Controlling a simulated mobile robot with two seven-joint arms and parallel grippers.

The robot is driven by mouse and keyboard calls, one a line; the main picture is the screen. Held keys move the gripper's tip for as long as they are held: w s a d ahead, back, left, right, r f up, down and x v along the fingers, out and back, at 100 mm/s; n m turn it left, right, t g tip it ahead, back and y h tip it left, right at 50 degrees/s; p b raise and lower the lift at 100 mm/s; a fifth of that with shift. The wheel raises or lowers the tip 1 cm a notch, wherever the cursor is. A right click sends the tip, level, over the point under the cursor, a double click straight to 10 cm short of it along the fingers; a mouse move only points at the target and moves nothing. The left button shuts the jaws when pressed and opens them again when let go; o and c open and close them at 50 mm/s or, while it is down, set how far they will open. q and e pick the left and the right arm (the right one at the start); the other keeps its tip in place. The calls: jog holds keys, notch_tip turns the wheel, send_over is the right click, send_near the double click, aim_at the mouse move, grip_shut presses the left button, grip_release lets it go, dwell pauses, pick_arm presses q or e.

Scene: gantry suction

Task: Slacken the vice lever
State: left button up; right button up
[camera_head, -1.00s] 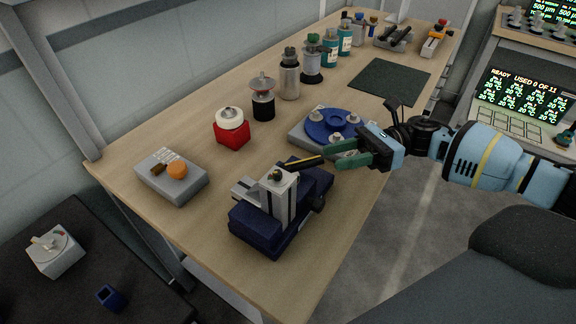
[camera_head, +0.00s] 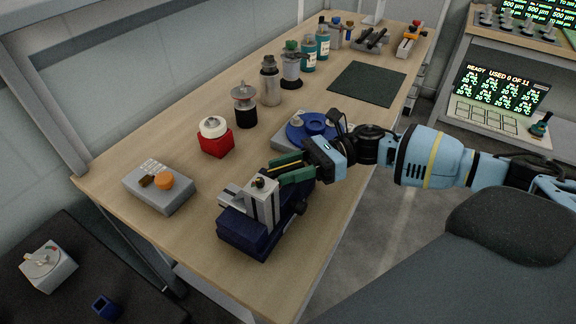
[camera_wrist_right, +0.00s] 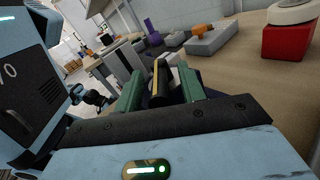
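The dark blue vice (camera_head: 243,235) with its light grey jaw block (camera_head: 263,203) stands at the near end of the bench. Its dark lever runs from the top of the block toward my right gripper (camera_head: 284,170) and is mostly hidden in the head view. In the right wrist view the black lever (camera_wrist_right: 159,82) with a yellow edge stands between the two green fingers. The fingers are apart on either side of it, with narrow gaps seeming to show. My left gripper is not in view.
A blue round fixture (camera_head: 312,127) on a grey base sits just behind my right gripper. A red block with a white ring (camera_head: 215,138) and a grey box with an orange knob (camera_head: 160,187) stand left of the vice. A dark green mat (camera_head: 368,83) lies farther back.

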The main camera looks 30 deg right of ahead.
jog(key=shift+a, duration=0.1)
grip_shut()
dwell(0.3)
jog(key=shift+f, duration=0.1)
